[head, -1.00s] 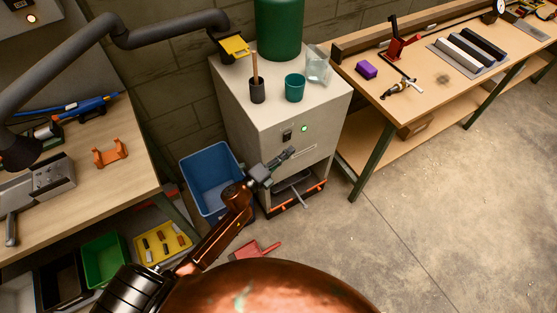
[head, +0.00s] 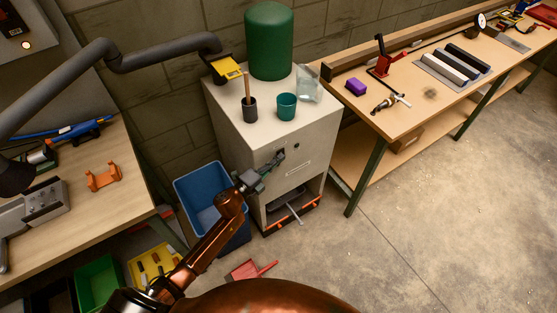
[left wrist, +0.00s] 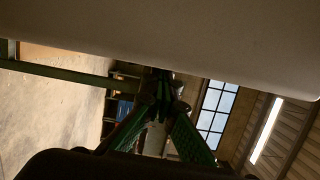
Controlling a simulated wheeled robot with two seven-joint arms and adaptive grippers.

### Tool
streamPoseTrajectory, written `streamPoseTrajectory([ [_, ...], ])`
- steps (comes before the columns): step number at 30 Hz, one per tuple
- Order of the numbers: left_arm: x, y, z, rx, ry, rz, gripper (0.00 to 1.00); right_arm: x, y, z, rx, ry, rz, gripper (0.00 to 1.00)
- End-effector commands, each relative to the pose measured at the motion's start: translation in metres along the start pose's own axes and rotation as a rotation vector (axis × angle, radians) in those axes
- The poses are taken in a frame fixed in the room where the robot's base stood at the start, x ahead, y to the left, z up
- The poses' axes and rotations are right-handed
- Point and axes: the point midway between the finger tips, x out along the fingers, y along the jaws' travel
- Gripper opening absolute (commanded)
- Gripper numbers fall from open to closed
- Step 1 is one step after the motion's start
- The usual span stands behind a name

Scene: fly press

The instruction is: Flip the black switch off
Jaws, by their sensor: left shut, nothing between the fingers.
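The black switch (head: 281,152) is on the front of the pale cabinet (head: 232,127), just left of a small round lamp (head: 297,146) that now looks dark. My left gripper (head: 277,159) is shut and empty. Its fingertips are at the switch and partly cover it, so I cannot tell the switch's position or whether the tips touch it. In the left wrist view, the shut green fingers (left wrist: 158,100) are close below a broad pale surface, and the switch cannot be made out. My right gripper is not in view.
A blue bin (head: 195,187) stands left of the cabinet, close to my left arm. A dark cup (head: 250,110), a teal cup (head: 287,107) and a green cylinder (head: 269,42) stand on top. A workbench (head: 460,103) is at the right, with open floor before it.

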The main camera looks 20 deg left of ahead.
Motion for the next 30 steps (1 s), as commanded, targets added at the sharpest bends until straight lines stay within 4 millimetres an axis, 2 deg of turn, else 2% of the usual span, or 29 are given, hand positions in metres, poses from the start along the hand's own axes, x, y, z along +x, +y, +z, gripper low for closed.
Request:
streamPoseTrajectory([
  [1,0.0,-0.004,0.002,0.002,-0.004,-0.002,0.0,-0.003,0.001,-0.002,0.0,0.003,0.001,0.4],
  [9,0.0,-0.003,-0.002,0.002,-0.005,-0.001,0.0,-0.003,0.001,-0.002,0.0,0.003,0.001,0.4],
  [13,0.0,-0.009,-0.018,0.001,0.0,-0.003,0.0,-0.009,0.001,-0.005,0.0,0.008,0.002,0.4],
  [16,0.001,-0.015,-0.039,0.0,0.006,-0.006,0.0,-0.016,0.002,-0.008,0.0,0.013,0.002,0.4],
  [24,-0.062,-0.014,-0.036,0.003,0.002,-0.003,0.0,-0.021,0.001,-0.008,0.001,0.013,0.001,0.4],
  [30,-0.092,-0.015,-0.036,0.003,0.001,-0.003,0.0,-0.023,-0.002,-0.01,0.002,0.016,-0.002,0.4],
])
